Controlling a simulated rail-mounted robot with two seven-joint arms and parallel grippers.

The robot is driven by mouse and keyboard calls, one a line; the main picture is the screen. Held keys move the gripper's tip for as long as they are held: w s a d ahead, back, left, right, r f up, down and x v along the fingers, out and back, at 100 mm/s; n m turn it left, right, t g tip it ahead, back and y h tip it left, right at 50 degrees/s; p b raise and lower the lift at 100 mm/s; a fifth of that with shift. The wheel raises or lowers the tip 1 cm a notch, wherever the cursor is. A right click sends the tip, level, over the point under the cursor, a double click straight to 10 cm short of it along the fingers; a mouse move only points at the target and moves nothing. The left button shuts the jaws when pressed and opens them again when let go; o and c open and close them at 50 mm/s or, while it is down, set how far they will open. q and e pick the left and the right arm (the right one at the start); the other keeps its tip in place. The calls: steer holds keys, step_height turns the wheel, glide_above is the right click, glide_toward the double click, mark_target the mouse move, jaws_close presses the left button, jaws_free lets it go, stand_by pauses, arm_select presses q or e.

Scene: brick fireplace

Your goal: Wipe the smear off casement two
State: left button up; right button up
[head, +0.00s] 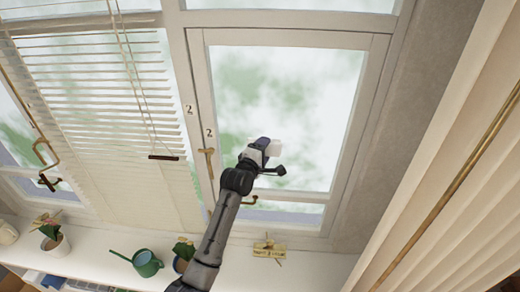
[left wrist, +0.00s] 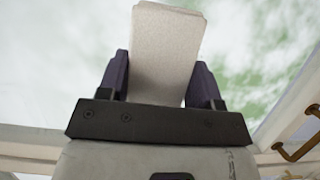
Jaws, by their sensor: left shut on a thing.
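Casement two is the right-hand window; its pale frame (head: 198,80) bears a "2" label, with another "2" on the post beside it. Its glass (head: 310,110) shows blurred white and green patches; I cannot tell a smear apart from the view outside. My left gripper (head: 266,146) is in front of the lower left-middle of this pane. It is shut on a white, block-like pad (left wrist: 166,50), held between its two dark fingers (left wrist: 160,82). The pad also shows in the head view (head: 275,148). Whether it touches the glass is unclear. My right gripper is not in view.
A brass handle (head: 207,165) sits on the casement's left side, and a brass stay (head: 268,248) lies on the sill. A lowered blind (head: 100,100) covers the window to the left. The sill holds a green watering can (head: 147,262) and potted plants (head: 183,255). A curtain (head: 450,200) hangs right.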

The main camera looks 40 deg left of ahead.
mark_target(286, 140)
arm_select(q)
steer(key=shift+w+d+r+p, duration=0.1)
steer(key=shift+w+d+p, duration=0.1)
steer(key=shift+w+d, duration=0.45)
steer(key=shift+w+d+f+p, duration=0.1)
steer(key=shift+w+d+p, duration=0.25)
steer(key=shift+d, duration=0.65)
steer(key=shift+w+d+r+p, duration=0.1)
steer(key=shift+w+d, duration=0.45)
steer(key=shift+d, duration=0.25)
steer(key=shift+w+d, duration=0.5)
steer(key=shift+d, duration=0.3)
steer(key=shift+w+d, duration=0.5)
steer(key=shift+d, duration=0.25)
steer(key=shift+d+r+p, duration=0.1)
steer(key=shift+r+p, duration=1.05)
steer(key=shift+p, duration=0.1)
steer(key=shift+s+a+p, duration=0.3)
steer(key=shift+a+p, duration=0.05)
steer(key=shift+a, duration=0.2)
steer(key=shift+s+a+p, duration=0.35)
steer(key=shift+s+a, duration=0.3)
steer(key=shift+a, duration=0.3)
